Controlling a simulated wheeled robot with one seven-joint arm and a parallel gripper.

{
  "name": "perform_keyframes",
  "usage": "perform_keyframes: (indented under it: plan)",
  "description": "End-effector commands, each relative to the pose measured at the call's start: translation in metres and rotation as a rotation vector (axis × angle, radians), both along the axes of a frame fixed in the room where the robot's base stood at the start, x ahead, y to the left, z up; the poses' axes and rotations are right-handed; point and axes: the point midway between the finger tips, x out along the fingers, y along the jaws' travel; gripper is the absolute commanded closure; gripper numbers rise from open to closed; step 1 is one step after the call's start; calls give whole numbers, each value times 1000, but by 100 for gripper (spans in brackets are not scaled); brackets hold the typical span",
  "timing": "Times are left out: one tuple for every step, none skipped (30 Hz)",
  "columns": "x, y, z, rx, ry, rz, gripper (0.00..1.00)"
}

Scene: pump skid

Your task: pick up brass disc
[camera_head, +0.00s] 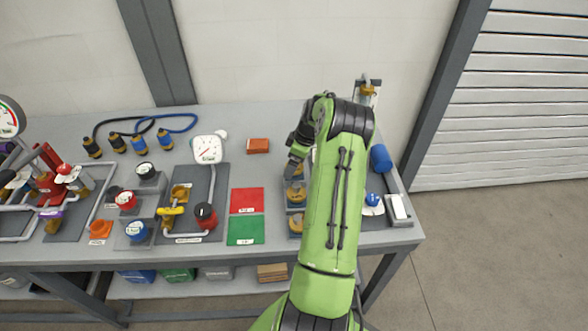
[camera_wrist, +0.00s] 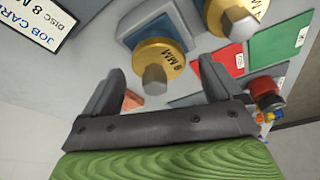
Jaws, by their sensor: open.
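In the wrist view a brass disc (camera_wrist: 160,62) marked "8 MM", with a grey hexagonal stub at its middle, sits on a blue-grey block between my open fingers. My gripper (camera_wrist: 163,54) is empty; I cannot tell its exact height above the disc. My arm hides part of this row.
Red (camera_head: 247,200) and green (camera_head: 246,230) mats lie left of the discs. A gauge (camera_head: 208,149) and pipework with a red knob (camera_head: 205,215) stand farther left. A blue cylinder (camera_head: 380,158) is right of my arm.

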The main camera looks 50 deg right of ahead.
Motion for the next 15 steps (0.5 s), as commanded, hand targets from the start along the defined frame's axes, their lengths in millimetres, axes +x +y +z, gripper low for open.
perform_keyframes:
  plan:
    - [1, 0, -3, -1, 0, -1, 8]
    - [1, 0, -3, -1, 0, -1, 8]
    - [1, 0, -3, -2, -1, -2, 8]
    - [1, 0, -3, -2, -1, -2, 8]
    - [1, 0, -3, -2, -1, -2, 8]
    - [1, 0, -3, -2, -1, -2, 8]
    - [1, 0, -3, -2, -1, -2, 9]
    - [1, 0, -3, -2, -1, -2, 14]
    - [1, 0, -3, -2, -1, -2, 20]
    - [1, 0, -3, -1, 0, -1, 24]
    - [1, 0, -3, -2, -1, -2, 29]
    - [1, 0, -2, -1, 0, -1, 35]
    - [1, 0, -2, -1, 0, -1, 40]
    - [1, 0, -2, -1, 0, -1, 44]
    - [1, 0, -2, -2, -1, -2, 51]
